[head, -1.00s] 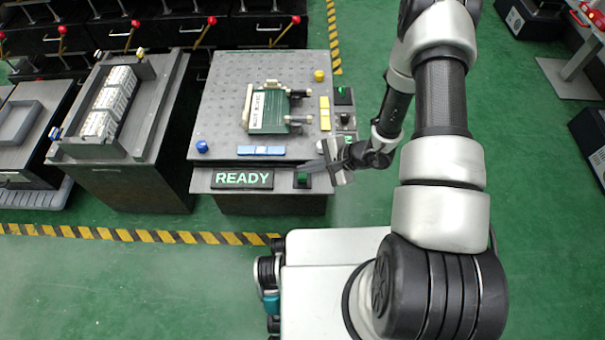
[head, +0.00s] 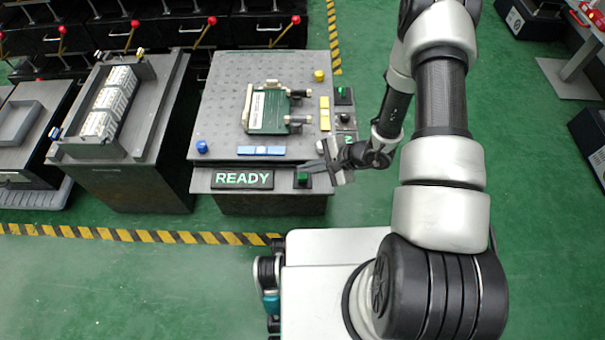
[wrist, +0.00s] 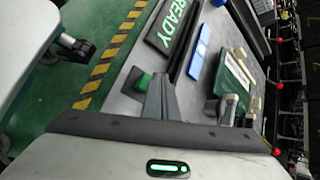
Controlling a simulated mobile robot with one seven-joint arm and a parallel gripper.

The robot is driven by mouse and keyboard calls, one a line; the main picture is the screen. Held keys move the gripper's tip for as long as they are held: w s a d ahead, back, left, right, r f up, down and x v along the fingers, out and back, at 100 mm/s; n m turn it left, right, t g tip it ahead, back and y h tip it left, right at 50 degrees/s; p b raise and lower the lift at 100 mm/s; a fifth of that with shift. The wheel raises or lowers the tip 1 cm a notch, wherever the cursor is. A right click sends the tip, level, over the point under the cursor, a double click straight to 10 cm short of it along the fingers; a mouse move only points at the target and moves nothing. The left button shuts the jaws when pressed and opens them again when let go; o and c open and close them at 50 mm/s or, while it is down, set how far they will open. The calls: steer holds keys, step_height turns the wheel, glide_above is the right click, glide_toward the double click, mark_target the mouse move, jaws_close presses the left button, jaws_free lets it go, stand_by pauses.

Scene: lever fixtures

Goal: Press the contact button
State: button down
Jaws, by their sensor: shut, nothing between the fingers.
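A green button (head: 303,180) on a dark base sits on the front ledge of the workbench, just right of the READY sign (head: 242,179). The button also shows in the wrist view (wrist: 143,82), left of my fingers. My gripper (head: 307,164) is shut and empty, with its fingers pointing left near the button. In the wrist view the closed fingers (wrist: 161,78) appear beside the button and partly cover its base. I cannot tell whether they touch it. A second green button (head: 343,91) and a black knob (head: 345,118) are on the bench's right side.
A green-faced block (head: 268,112) with connectors stands on the perforated bench top (head: 225,95). A blue bar (head: 261,151), a blue knob (head: 202,146) and a yellow bar (head: 325,113) are around it. Another stand with white blocks (head: 109,102) is at left. Green floor lies in front.

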steer(key=shift+f, duration=0.15)
steer(key=shift+f, duration=0.3)
steer(key=shift+f, duration=0.5)
stand_by(0.9)
steer(key=shift+r, duration=0.1)
steer(key=shift+r+p, duration=0.45)
steer(key=shift+r, duration=0.35)
steer(key=shift+r, duration=0.15)
steer(key=shift+r+p, duration=1.35)
steer(key=shift+r, duration=1.05)
